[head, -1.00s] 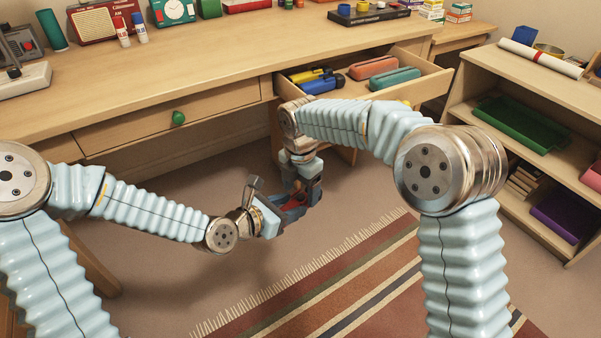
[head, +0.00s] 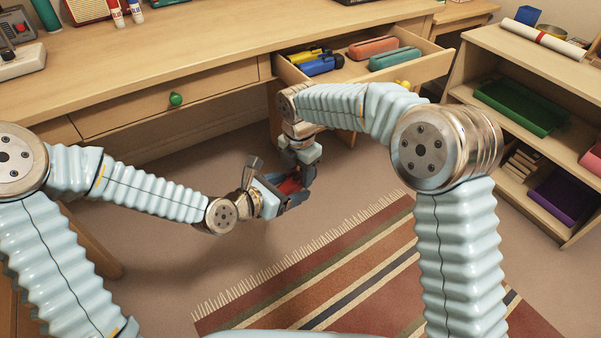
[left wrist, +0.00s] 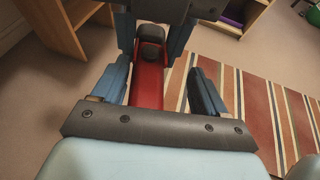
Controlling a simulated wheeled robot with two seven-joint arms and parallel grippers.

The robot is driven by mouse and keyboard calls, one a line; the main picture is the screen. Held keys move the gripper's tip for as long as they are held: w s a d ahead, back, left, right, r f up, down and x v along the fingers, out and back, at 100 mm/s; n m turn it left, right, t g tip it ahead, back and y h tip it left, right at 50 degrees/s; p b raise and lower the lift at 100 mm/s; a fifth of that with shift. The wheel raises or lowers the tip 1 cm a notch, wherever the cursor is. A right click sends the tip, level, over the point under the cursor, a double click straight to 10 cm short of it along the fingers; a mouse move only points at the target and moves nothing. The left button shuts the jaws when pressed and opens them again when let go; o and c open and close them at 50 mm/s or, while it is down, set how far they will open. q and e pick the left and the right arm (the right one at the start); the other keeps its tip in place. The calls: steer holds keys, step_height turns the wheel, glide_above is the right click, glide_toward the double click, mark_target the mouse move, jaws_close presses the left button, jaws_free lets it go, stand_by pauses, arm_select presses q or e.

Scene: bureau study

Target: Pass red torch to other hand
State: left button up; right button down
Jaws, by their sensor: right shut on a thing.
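The red torch (left wrist: 147,86) has a dark end and lies lengthwise between my two grippers; in the head view only a small part of it (head: 291,185) shows. My right gripper (head: 299,178) is shut on the torch and holds it above the floor; its blue fingers show at the top of the left wrist view. My left gripper (left wrist: 160,88) is open, with one finger on each side of the torch. Its left finger is close to the torch, and a wider gap shows on the right. I cannot tell whether the left finger touches it.
An open desk drawer (head: 436,66) holds yellow and blue torches and orange and teal cases. The desk (head: 180,60) spans the back. A shelf unit (head: 480,150) with a green tray (head: 520,105) stands at right. A striped rug (head: 330,275) covers the floor below; space around my grippers is clear.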

arm_select(q)
steer(key=shift+o, duration=0.7)
steer(key=shift+d, duration=0.1)
steer(key=shift+a+f, duration=0.15)
steer(key=shift+a, duration=0.05)
steer(key=s+a+f+m+g+y, duration=0.2)
steer(key=s+a+f+m+g, duration=0.1)
steer(key=s+f+m, duration=0.6)
steer(key=s+a+f+m+g+y, duration=0.3)
steer(key=s+f+m+g, duration=0.3)
steer(key=f+m, duration=1)
steer(key=shift+s+f+m, duration=0.3)
steer(key=shift+s+f, duration=0.3)
steer(key=shift+s, duration=0.9)
steer(key=shift+a, duration=0.1)
